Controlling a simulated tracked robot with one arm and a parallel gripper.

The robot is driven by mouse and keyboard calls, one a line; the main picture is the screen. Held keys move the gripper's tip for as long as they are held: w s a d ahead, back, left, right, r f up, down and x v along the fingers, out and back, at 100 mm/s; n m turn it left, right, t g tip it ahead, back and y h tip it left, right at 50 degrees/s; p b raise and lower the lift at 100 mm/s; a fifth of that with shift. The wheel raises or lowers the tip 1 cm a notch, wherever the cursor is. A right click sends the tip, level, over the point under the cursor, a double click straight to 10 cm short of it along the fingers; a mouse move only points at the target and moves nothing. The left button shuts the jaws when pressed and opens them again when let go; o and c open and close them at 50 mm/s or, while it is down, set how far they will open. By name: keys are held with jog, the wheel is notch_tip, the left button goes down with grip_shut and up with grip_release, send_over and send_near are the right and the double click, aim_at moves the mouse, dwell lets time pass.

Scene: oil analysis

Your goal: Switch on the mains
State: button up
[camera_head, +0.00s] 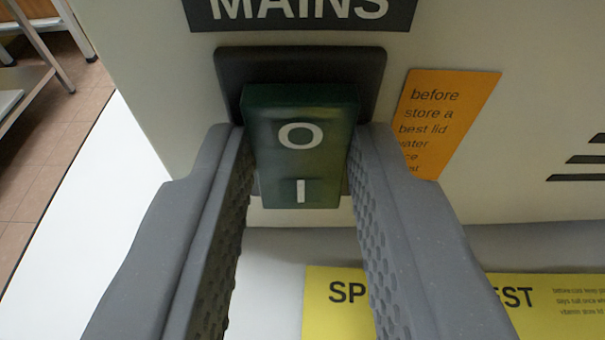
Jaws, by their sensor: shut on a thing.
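The mains switch (300,165) is a dark green rocker marked O above and I below. It sits in a black surround (300,65) on a pale cabinet wall, under a dark label (303,12) reading MAINS. My gripper (301,155) has one grey, dimpled finger on each side of the rocker. The fingers are closed on its left and right sides. The lower part of the surround is mostly hidden behind the rocker and fingers.
An orange notice (447,110) is on the wall right of the switch. A yellow sign (550,305) lies below, partly hidden by my right finger. Dark slots (585,159) are at the far right. A metal rack (28,85) and tiled floor (50,150) show at the left.

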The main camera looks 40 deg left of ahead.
aim_at(313, 16)
jog(key=shift+d, duration=0.1)
jog(key=o, duration=1)
jog(key=shift+r, duration=0.3)
notch_tip(313, 16, up, 3)
jog(key=shift+r+p, duration=0.1)
jog(key=shift+p, duration=0.6)
jog(key=s, duration=1)
jog(key=s+r+p, duration=0.1)
jog(key=s, duration=0.5)
